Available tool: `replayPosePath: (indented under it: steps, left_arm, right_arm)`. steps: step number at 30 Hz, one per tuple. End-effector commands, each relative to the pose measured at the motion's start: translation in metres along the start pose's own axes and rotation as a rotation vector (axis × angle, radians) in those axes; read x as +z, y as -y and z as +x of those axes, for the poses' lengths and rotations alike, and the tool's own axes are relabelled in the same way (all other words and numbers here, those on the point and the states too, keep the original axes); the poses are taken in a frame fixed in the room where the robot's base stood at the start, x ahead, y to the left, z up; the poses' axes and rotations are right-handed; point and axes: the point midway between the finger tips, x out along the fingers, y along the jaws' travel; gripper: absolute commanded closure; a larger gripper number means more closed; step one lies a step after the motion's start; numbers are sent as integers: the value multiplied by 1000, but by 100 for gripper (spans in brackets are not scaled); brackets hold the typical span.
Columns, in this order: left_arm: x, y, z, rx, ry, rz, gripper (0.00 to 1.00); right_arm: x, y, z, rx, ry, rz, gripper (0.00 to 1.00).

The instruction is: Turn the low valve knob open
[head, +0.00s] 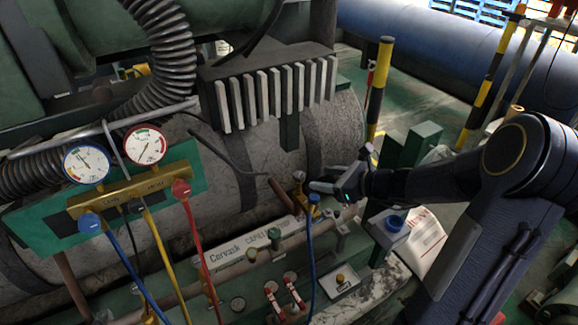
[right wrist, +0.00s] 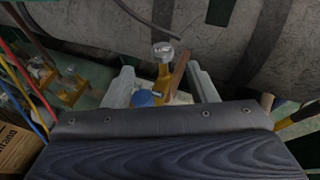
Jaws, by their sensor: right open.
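The brass gauge manifold (head: 132,190) is mounted on a green plate at the left, with a blue knob (head: 89,222) on its left end and a red knob (head: 181,188) on its right end. My right gripper (head: 318,187) is far to the right of it, beside a brass valve with a silver top (head: 299,177) and a blue coupler (head: 314,198). In the right wrist view the gripper (right wrist: 162,88) is open, with the brass valve (right wrist: 163,70) and blue coupler (right wrist: 145,98) showing between its fingers. I cannot tell whether they touch. My left gripper is not in view.
Blue (head: 130,268), yellow (head: 165,265) and red (head: 201,262) hoses hang from the manifold. Two dial gauges (head: 87,163) stand above it. A large grey tank (head: 240,170) lies behind. Red-handled valves (head: 272,290) stand low in front.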

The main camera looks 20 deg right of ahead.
Motion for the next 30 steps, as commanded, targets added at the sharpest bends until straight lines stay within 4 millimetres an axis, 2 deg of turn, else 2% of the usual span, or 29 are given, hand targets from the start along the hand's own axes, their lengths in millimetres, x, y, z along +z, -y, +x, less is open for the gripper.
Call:
replayPosePath:
  steps: [5,12,16,21,27,28,30]
  left_arm:
    - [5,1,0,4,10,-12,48]
    - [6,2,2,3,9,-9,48]
    - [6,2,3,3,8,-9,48]
    - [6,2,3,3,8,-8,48]
    - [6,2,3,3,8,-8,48]
    - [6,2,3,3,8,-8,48]
    - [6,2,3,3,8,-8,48]
  right_arm:
    - [-2,4,16,-7,4,26,48]
    - [-2,3,56,-5,2,23,48]
    - [-1,3,71,-6,3,21,48]
    - [-1,4,78,-8,3,20,48]
    - [-1,4,78,-8,3,19,48]
    - [-1,4,78,-8,3,19,49]
    - [-1,4,78,-8,3,19,58]
